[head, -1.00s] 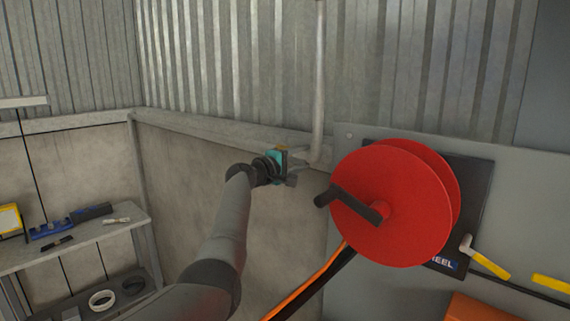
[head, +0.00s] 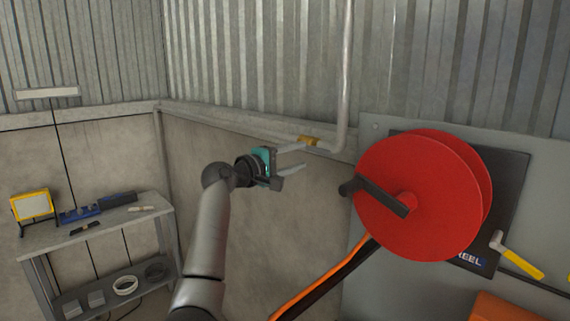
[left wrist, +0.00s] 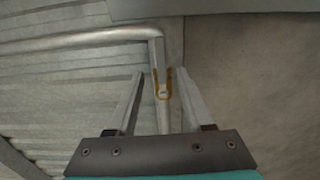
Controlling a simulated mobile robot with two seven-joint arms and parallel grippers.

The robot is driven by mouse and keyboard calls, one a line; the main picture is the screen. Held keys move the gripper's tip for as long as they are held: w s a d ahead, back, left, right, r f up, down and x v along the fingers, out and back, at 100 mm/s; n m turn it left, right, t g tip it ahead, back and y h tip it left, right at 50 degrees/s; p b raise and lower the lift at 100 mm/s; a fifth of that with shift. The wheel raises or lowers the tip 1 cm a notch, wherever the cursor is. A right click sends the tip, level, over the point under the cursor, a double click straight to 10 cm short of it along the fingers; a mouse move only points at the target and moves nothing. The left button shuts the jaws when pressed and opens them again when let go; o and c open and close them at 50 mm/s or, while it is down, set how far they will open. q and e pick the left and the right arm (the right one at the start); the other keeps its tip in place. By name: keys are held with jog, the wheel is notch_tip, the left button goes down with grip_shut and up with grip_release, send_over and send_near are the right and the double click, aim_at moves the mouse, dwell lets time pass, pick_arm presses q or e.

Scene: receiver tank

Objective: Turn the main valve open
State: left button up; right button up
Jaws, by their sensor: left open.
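A small brass valve body (head: 308,141) sits on the grey pipe (head: 346,80) near its bend, low on the corrugated wall. My left gripper (head: 302,157) is open and empty, its fingers pointing right, close to the brass valve in the head view. In the left wrist view the brass valve (left wrist: 163,85) shows between the two open fingers, with a grey bar-like part running through it. Whether the fingers are level with it in depth, or touch it, I cannot tell. My right gripper is not in view.
A red hose reel (head: 423,195) with a black crank stands right of the gripper. A yellow-handled lever (head: 520,258) is on the grey panel below it. A metal shelf (head: 95,222) with a work light and tools stands at the left.

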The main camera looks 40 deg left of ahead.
pick_arm(q)
jog(key=shift+s+a+b, duration=0.15)
jog(key=shift+s+b, duration=0.15)
jog(key=shift+s, duration=1.6)
